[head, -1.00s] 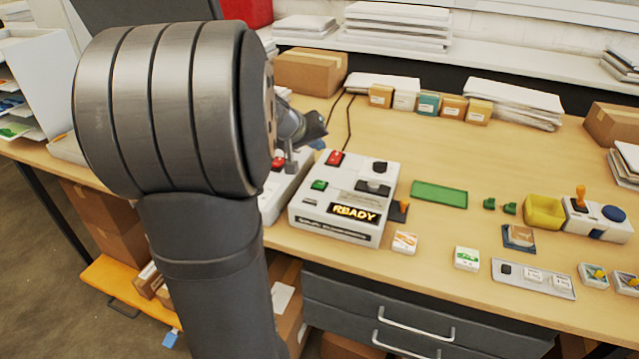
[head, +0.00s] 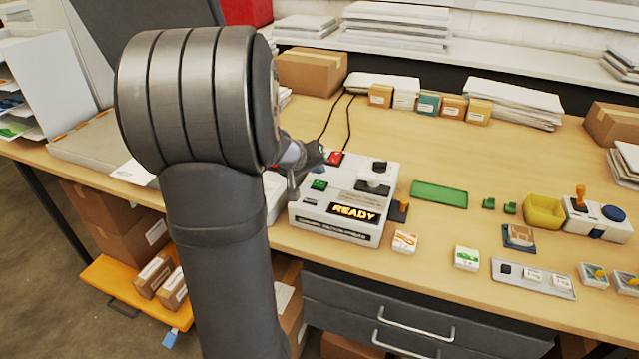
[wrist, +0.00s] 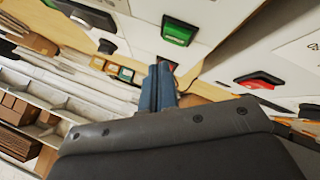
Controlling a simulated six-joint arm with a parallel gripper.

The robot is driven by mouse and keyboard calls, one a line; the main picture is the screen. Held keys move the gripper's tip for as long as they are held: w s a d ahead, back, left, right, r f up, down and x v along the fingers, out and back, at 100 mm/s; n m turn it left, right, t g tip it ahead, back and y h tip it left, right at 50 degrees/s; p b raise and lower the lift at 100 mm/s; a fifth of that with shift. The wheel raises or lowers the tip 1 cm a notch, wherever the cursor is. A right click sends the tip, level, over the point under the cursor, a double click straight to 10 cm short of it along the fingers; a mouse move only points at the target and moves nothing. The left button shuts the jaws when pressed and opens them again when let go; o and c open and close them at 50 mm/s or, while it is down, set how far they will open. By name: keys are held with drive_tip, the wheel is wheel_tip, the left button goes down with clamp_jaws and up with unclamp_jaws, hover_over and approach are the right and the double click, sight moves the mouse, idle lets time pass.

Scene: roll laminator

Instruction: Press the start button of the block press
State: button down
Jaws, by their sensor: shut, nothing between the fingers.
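A white machine (head: 330,226) with a lit READY display (head: 355,213) stands left of the table's middle. It has a green button (head: 319,185), a red button (head: 335,158) and a black knob (head: 379,167). A second white machine (head: 275,205) is mostly hidden behind my arm. I cannot read which is the block press. My gripper (head: 292,194) is shut and empty, just left of the green button, apparently above the gap between the machines. In the wrist view, my closed fingertips (wrist: 160,68) lie left of and below the green button (wrist: 180,30); another red button (wrist: 259,80) shows at right.
Small boxes (head: 428,104) line the back. Bare tabletop lies behind the green plate. My arm hides the left side.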

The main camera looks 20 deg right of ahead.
sight(323, 181)
drive_tip(key=shift+f, duration=0.75)
drive_tip(key=shift+f, duration=0.1)
idle(1.5)
drive_tip(key=shift+f, duration=0.3)
drive_tip(key=shift+f, duration=0.45)
idle(0.7)
drive_tip(key=shift+r, duration=0.9)
drive_tip(key=shift+r, duration=2.5)
